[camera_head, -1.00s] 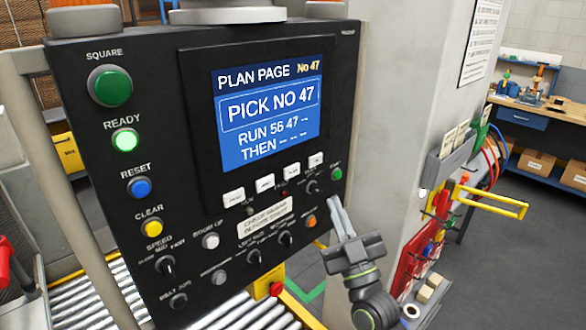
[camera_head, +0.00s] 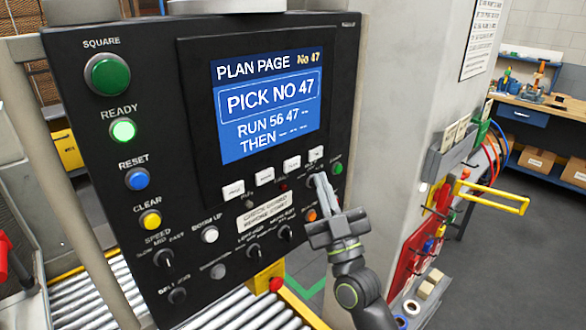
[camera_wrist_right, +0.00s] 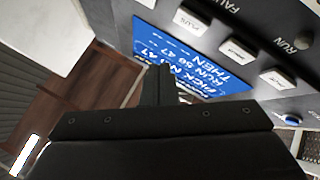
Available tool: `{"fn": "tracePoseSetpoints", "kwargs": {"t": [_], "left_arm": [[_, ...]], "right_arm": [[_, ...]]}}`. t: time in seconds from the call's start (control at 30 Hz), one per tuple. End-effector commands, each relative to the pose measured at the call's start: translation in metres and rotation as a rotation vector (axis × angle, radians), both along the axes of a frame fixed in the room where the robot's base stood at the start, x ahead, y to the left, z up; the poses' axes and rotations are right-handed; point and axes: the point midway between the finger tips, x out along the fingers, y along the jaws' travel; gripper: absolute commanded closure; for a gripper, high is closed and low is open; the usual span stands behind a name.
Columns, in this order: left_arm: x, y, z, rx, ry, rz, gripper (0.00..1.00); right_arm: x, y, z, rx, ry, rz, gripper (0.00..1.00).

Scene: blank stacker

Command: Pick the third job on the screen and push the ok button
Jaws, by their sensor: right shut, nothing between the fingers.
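The screen (camera_head: 268,105) on the black panel reads "PLAN PAGE No 47", "PICK NO 47", "RUN 56 47" and "THEN" with dashes. Below it is a slanting row of white keys, from the leftmost key (camera_head: 233,189) to the rightmost key (camera_head: 316,153); their labels are too small to read in the head view. My right gripper (camera_head: 322,180) is shut and empty, its tips in front of the panel just below the rightmost key. I cannot tell whether they touch. The wrist view shows its fingers (camera_wrist_right: 162,75) in front of the screen (camera_wrist_right: 190,50) and a key marked "PLUS" (camera_wrist_right: 189,19).
A green button (camera_head: 107,75), lit ready lamp (camera_head: 123,130), blue reset button (camera_head: 137,179) and yellow clear button (camera_head: 150,220) line the panel's left. Knobs (camera_head: 285,233) and an orange button (camera_head: 310,215) sit near my right gripper. A grey pillar (camera_head: 400,90) stands right of the panel.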

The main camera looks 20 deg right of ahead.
Motion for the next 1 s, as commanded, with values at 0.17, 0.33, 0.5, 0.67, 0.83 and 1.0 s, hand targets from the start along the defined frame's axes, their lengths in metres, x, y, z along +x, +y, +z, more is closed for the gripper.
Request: {"fn": "tracePoseSetpoints", "kwargs": {"t": [0.17,0.33,0.5,0.67,0.83,1.0], "left_arm": [[0.000,0.000,-0.007,0.000,0.000,0.000,0.64],[0.000,0.000,-0.009,0.000,0.000,0.000,0.64],[0.000,0.000,-0.010,0.000,-0.001,0.000,0.64],[0.000,0.000,-0.010,0.000,-0.001,0.000,0.64],[0.001,0.000,-0.010,0.000,-0.001,0.000,0.64],[0.001,0.000,-0.010,0.000,-0.001,0.000,0.64]], "right_arm": [[0.023,0.008,-0.001,0.001,-0.001,0.001,1.00],[0.037,0.013,0.000,0.001,-0.001,0.002,1.00],[0.042,0.015,0.000,0.000,0.000,0.001,1.00],[0.042,0.015,0.000,0.000,0.000,0.001,1.00],[0.042,0.015,0.000,0.000,0.000,0.001,1.00],[0.042,0.015,0.000,0.000,0.000,0.001,1.00]]}}
